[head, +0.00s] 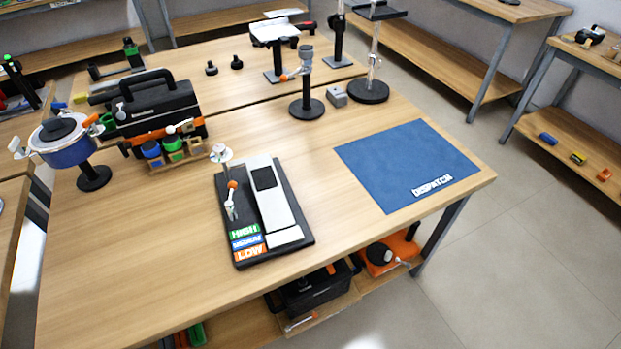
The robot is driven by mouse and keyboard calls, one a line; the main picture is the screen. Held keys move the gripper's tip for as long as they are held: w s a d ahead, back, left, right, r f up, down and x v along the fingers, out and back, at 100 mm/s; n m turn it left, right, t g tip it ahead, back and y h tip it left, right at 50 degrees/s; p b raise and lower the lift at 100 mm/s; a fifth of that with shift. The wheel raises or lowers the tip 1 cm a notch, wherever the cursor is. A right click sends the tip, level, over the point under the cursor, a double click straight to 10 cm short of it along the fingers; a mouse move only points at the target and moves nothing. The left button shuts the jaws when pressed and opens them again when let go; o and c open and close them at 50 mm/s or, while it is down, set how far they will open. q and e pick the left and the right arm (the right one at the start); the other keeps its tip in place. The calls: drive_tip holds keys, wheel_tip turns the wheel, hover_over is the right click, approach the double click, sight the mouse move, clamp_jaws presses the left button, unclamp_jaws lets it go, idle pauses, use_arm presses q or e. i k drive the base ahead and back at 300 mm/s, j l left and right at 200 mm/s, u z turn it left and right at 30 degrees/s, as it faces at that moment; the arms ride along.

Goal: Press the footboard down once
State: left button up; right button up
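A black base (293,240) lies on the near middle of the wooden table. A long light-grey board with a dark pad near its far end, which looks like the footboard (274,210), sits along it. Whether the board is raised or pressed down is hard to tell. Left of it on the base stands a small metal lever (231,201) with an orange part. Green, blue and orange labels (247,240) reading HIGH, MEDIUM and LOW are at the near left corner. Neither gripper is in view, and nothing touches the board.
A blue DISPATCH mat (408,165) lies to the right, empty. A black toolbox (160,108), a blue pot (64,141) on a stand and several coloured jars stand at the left. Black-based stands (307,106) are behind. The table between board and mat is clear.

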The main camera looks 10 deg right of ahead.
sight(274, 211)
drive_tip(key=i+l+u, duration=0.15)
drive_tip(key=l+u, duration=0.3)
drive_tip(key=i+l+u, duration=0.1)
drive_tip(key=l+u, duration=0.8)
drive_tip(key=l, duration=0.05)
